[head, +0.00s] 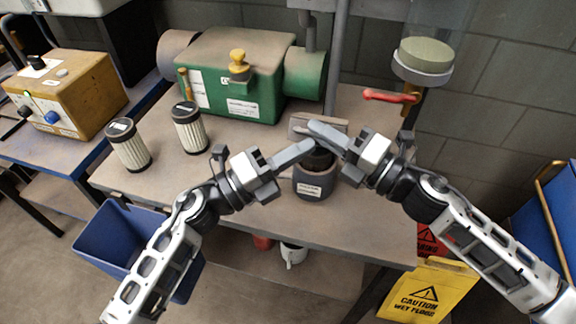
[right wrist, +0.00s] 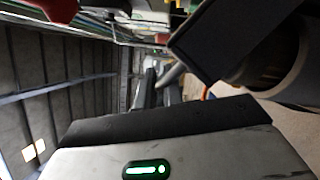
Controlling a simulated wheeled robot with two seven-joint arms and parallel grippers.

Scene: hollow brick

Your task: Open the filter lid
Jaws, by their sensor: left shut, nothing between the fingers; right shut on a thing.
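The filter housing (head: 312,184), a dark grey round canister with a white label, stands at the front edge of the bench. A dark round part (head: 319,160) shows at its top, mostly hidden by my fingers. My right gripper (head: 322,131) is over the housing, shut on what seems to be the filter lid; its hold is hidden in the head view. In the right wrist view a dark slab (right wrist: 235,45) and a round part lie close to the gripper. My left gripper (head: 308,147) is shut and empty, its tips beside the right fingers over the housing.
Two white pleated filters (head: 130,148) (head: 190,130) with black caps stand on the bench (head: 245,160) at left. A green machine (head: 235,75) is behind, a red-handled valve (head: 390,96) at right. A blue bin (head: 125,240) and yellow caution sign (head: 430,292) stand below.

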